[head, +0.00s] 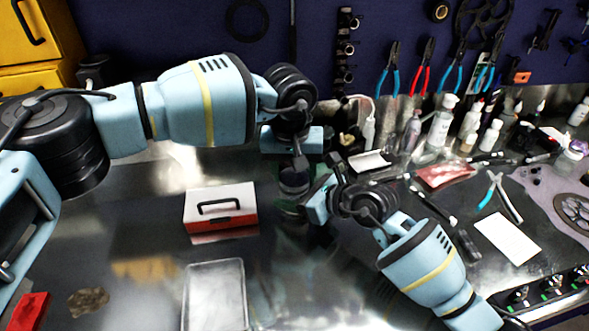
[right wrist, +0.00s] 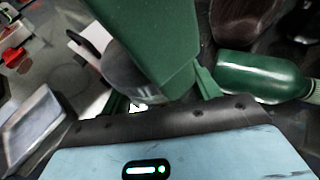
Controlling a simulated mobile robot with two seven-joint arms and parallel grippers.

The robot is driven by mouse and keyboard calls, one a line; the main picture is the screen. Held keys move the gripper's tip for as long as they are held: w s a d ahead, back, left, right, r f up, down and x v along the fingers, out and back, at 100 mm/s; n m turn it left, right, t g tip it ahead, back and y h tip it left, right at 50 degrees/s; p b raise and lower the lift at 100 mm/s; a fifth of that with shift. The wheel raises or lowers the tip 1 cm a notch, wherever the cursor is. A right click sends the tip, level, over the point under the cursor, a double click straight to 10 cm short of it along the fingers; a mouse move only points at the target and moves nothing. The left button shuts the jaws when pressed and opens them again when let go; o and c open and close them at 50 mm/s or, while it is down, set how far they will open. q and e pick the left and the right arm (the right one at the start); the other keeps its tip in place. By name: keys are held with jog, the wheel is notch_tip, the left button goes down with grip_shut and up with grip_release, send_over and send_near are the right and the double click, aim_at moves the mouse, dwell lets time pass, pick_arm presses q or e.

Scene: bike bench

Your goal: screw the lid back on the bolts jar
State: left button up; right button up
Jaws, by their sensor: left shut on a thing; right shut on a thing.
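A dark round jar with a dark lid (head: 295,180) stands on the metal bench in the middle of the head view. My left gripper (head: 297,162) comes down from above and is shut on the lid. My right gripper (head: 308,205) reaches in from the lower right and is shut on the jar's side. Both grippers hide much of the jar, so I cannot tell how the lid sits on its rim. In the right wrist view a grey rounded part (right wrist: 128,74) shows close in, partly behind a large green block.
A white and red box with a black handle (head: 220,208) stands left of the jar. A metal tray (head: 216,262) lies in front. Bottles (head: 441,122), pliers (head: 497,196) and a white card (head: 507,240) are at the right. The bench left of the box is fairly clear.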

pick_arm(q)
jog(key=shift+a+f, duration=0.1)
jog(key=shift+f, duration=0.35)
pick_arm(e)
jog(key=shift+a+r, duration=0.15)
pick_arm(q)
jog(key=o, duration=0.7)
pick_arm(e)
grip_shut()
pick_arm(q)
jog(key=o, duration=0.4)
jog(key=shift+r, duration=0.1)
